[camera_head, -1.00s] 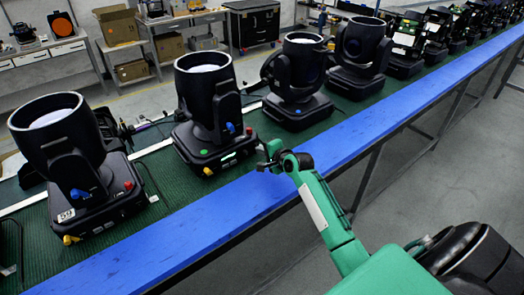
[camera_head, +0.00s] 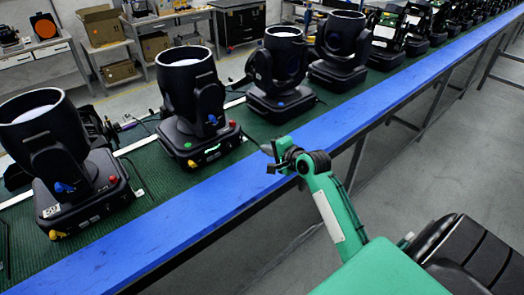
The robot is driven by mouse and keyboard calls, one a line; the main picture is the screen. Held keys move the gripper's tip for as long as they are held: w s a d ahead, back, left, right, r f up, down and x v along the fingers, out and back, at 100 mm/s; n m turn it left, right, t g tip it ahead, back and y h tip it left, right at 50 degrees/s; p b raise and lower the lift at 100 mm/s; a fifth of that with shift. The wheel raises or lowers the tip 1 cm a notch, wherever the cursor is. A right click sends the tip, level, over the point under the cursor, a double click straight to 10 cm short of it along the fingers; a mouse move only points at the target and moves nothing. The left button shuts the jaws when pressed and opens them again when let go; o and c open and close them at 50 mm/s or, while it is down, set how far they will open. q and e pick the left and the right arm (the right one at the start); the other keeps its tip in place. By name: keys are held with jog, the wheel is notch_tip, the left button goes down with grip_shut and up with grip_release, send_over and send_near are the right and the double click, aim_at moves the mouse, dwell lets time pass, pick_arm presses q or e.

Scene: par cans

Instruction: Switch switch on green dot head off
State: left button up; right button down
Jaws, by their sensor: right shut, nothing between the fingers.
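The green dot head (camera_head: 187,92) is a black moving-head light standing upright on the line, second from the left. A green dot (camera_head: 188,146) marks its base, with a small lit green-white patch (camera_head: 212,150) beside it. The base also bears a red knob (camera_head: 232,123), a blue knob (camera_head: 212,119) and an orange-yellow knob (camera_head: 192,164). I cannot tell which part is the switch. My right gripper (camera_head: 270,158) is shut and empty, over the blue edge, to the right of this base and apart from it. My left gripper is not in view.
Another black head (camera_head: 45,140) stands to the left, and more heads (camera_head: 280,70) stand in a row to the far right. A blue rail (camera_head: 180,215) edges the green belt (camera_head: 150,170). The grey floor in front is clear.

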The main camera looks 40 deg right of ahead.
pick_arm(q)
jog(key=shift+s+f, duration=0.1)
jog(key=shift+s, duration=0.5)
pick_arm(e)
jog(key=shift+s+r, duration=0.1)
jog(key=shift+s, duration=0.15)
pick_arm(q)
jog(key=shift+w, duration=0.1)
pick_arm(e)
jog(key=shift+s+d+f+g+p, duration=0.1)
jog(key=shift+d+f+g+p, duration=0.2)
jog(key=shift+f+p, duration=0.4)
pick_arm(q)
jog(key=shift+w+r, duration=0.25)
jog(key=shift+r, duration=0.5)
pick_arm(e)
jog(key=shift+f, duration=0.1)
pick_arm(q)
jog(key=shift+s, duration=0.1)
pick_arm(e)
jog(key=shift+a, duration=0.1)
